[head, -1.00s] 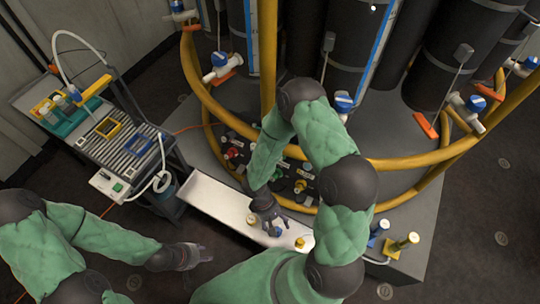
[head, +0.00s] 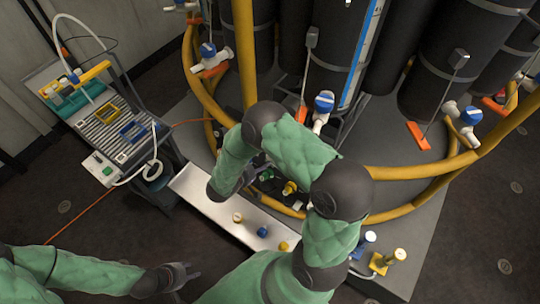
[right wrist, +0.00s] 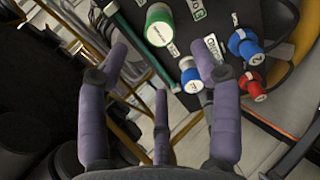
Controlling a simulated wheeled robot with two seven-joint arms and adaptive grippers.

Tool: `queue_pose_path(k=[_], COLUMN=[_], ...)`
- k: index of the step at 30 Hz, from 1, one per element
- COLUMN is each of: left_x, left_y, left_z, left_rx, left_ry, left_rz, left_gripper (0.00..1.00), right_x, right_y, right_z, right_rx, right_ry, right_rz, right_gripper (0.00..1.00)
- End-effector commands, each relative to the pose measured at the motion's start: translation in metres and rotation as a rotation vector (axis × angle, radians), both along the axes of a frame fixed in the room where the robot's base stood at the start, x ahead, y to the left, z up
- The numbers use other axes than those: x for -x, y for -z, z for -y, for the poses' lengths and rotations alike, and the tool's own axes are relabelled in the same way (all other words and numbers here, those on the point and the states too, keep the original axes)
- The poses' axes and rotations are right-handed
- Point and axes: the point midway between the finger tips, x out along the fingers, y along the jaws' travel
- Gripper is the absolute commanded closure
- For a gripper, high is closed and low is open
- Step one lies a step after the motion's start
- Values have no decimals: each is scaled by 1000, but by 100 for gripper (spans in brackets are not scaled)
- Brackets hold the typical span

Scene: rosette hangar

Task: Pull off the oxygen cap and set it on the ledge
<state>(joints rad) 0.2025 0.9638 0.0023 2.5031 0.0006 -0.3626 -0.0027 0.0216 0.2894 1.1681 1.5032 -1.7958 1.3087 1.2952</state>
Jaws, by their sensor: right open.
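In the right wrist view my right gripper (right wrist: 162,62) is open and empty, its fingers pointing at the dark connector panel (right wrist: 215,20). A green cap with a white end (right wrist: 160,25) stands on the panel just beyond and between the fingertips. A blue cap (right wrist: 190,74) is close to the right fingertip. I cannot read which label marks oxygen. In the head view the white ledge (head: 190,186) carries a pale yellowish cap (head: 238,217), a blue cap (head: 262,231) and a yellow cap (head: 283,245). My left gripper (head: 190,275) hangs clear of everything at lower left.
Another blue connector (right wrist: 241,42) and a red one (right wrist: 253,86) sit on the panel at right. A yellow hose (head: 410,172) rings the dark cylinders. A cart (head: 112,130) stands left of the ledge. The ledge's left end is bare.

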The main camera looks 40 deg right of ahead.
Motion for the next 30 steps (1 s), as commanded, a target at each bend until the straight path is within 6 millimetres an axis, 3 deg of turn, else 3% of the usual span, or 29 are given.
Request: queue_pose_path(k=[8,20,30], left_x=[0,0,0], left_y=[2,18,15], left_z=[0,0,0], left_rx=[0,0,0], left_ry=[0,0,0], left_rz=[0,0,0], left_gripper=[60,60,60], right_x=[0,-11,-19], right_y=[5,31,46], right_z=[5,44,69], right_rx=[-1,-2,-2], right_ry=[3,5,1], right_rz=[-3,-5,-4], right_gripper=[35,35,35])
